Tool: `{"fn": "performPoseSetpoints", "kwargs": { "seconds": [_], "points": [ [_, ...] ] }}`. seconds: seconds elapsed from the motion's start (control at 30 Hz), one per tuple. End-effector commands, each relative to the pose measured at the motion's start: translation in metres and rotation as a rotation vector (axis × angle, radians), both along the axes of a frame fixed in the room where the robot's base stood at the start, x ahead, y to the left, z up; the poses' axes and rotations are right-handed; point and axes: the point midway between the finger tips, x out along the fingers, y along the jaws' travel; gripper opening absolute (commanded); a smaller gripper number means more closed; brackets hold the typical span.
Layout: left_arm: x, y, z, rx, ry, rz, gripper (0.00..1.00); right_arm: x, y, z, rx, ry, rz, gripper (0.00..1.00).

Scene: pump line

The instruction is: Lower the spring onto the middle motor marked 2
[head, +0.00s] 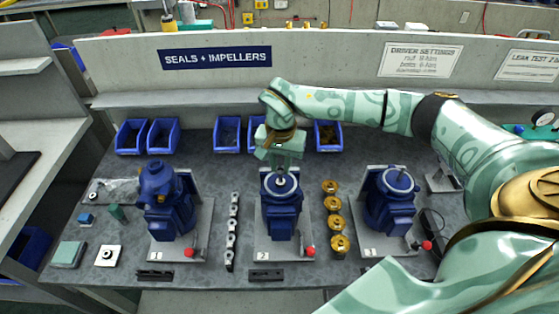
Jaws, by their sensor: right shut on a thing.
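The middle motor (281,215) is blue and stands upright on a grey plate marked 2, with a pale round face and a central shaft on top. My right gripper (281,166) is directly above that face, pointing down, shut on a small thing. That thing, by the task the spring, is mostly hidden by the fingers and too small to make out clearly. I cannot tell whether it touches the shaft. My left gripper is not in view.
A taller blue assembly (164,205) stands left and another blue motor (390,205) right, each on its plate. Brass parts (332,205) and a row of small metal parts (233,230) flank the middle plate. Blue bins (131,136) line the back.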

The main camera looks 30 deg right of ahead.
Motion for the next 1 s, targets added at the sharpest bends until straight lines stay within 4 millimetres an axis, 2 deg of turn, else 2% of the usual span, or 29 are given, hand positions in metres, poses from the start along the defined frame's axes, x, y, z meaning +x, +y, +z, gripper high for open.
{"fn": "performPoseSetpoints", "kwargs": {
  "seconds": [0.03, 0.17, 0.3, 1.0],
  "points": [
    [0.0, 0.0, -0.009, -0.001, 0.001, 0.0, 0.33, 0.0, 0.0, -0.011, 0.0, 0.003, 0.0, 0.0],
    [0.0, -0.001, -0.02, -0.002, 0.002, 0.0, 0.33, 0.0, 0.0, -0.022, 0.001, 0.002, 0.0, 0.0],
    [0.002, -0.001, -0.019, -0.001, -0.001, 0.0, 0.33, 0.0, 0.0, -0.028, 0.0, 0.001, 0.001, 0.0],
    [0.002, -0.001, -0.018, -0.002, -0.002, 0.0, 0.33, 0.0, 0.0, -0.03, 0.001, -0.001, 0.001, 0.0]
  ]
}}
